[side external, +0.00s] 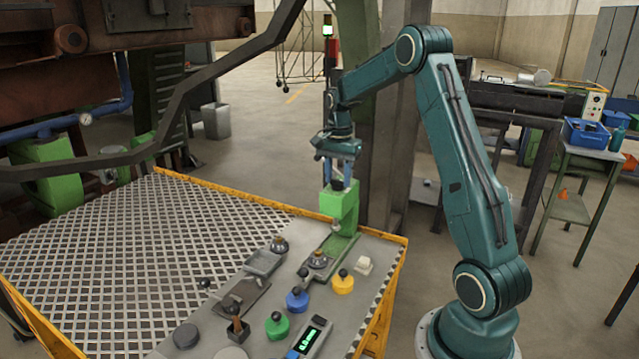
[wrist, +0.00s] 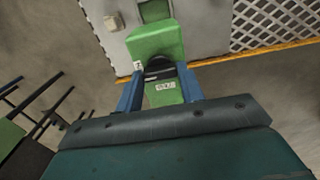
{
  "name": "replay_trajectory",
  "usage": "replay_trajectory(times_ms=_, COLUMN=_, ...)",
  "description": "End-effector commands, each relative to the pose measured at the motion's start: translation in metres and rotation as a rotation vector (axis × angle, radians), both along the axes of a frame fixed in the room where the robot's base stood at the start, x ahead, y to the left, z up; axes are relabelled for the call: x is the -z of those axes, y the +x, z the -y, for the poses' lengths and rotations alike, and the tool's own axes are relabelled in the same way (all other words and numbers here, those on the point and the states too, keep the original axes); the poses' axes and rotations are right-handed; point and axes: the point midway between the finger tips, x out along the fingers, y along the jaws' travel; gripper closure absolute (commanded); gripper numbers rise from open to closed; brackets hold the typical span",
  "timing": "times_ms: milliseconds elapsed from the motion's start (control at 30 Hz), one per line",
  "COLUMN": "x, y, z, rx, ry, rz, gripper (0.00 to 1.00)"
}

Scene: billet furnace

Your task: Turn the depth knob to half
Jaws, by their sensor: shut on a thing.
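The green press-like unit (side external: 341,205) stands at the far right corner of the control panel. A dark round knob (wrist: 158,68) sits on it, with a small pale label (wrist: 165,87) beside it that is too small to read. My gripper (side external: 337,180) points down at the top of the green unit. In the wrist view my gripper (wrist: 160,82) has its blue fingers on either side of the knob, shut on it. The knob is partly hidden by the fingers. A digital display (side external: 310,338) on the panel shows green digits that look like 0.0 mm.
A metal grating (side external: 120,250) with yellow edging lies left. A dark rail (side external: 230,65) and a column stand behind.

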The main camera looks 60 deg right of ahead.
Motion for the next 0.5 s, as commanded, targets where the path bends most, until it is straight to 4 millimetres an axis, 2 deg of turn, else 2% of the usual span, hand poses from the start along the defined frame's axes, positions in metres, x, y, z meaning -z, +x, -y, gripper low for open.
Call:
replay_trajectory(times_ms=33, x=-0.0013, y=0.0003, z=0.0005, rx=0.003, ry=-0.002, rz=0.002, gripper=0.58)
replay_trajectory(times_ms=133, x=-0.0011, y=0.0003, z=0.0005, rx=0.002, ry=-0.002, rz=0.002, gripper=0.4)
replay_trajectory(times_ms=500, x=-0.0019, y=0.0002, z=0.0003, rx=0.0, ry=-0.001, rz=0.001, gripper=0.4)
